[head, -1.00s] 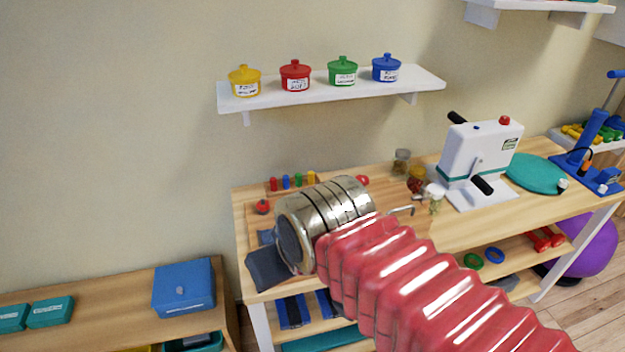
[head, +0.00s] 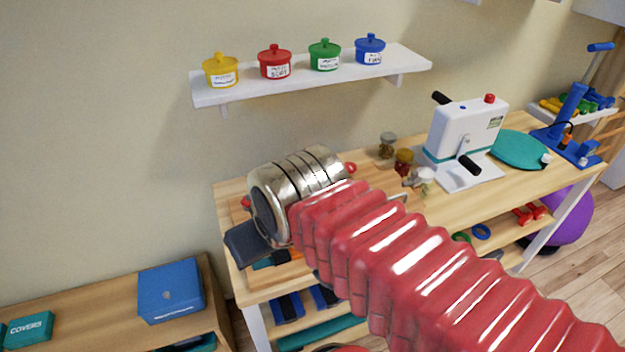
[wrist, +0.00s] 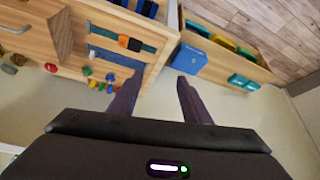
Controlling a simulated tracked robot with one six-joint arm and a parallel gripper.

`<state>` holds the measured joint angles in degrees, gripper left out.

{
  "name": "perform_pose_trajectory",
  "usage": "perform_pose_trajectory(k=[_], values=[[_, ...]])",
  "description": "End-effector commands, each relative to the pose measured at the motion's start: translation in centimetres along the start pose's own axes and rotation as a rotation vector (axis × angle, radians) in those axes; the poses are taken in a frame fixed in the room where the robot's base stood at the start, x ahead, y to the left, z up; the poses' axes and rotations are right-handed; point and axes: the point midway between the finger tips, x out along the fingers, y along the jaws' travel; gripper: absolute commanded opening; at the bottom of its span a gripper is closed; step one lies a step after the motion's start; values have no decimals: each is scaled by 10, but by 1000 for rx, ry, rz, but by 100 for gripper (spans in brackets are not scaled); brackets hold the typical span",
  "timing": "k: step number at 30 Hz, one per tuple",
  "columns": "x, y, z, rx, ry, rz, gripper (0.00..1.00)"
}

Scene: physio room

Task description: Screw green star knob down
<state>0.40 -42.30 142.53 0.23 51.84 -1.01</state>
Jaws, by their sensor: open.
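In the wrist view a small green piece (wrist: 87,71) stands among coloured pieces on the wooden table. It is too small to tell whether it is the green star knob. In the head view my arm and wrist hide that part of the table. My gripper (wrist: 159,86) is open and empty, its two dark fingers well apart. Between them I see the pale wall and floor side, with the table to their left in the wrist view. In the head view a dark finger (head: 251,245) shows over the table's left end.
A blue box (head: 171,291) sits on a low cabinet at the left. A white press-like machine (head: 464,140) and small jars (head: 404,162) stand on the table (head: 455,215). A wall shelf (head: 310,84) with lidded pots hangs above. A teal pad (head: 515,150) lies at right.

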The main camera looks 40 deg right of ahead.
Motion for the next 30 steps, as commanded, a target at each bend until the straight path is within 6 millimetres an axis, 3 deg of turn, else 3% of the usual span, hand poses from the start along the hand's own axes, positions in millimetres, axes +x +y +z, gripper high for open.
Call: perform_pose_trajectory(k=[5,17,30], values=[[1,12,-17,-37,-32,0,51],[16,54,-86,-208,-136,-38,51],[59,128,-149,-397,-208,-138,51]])
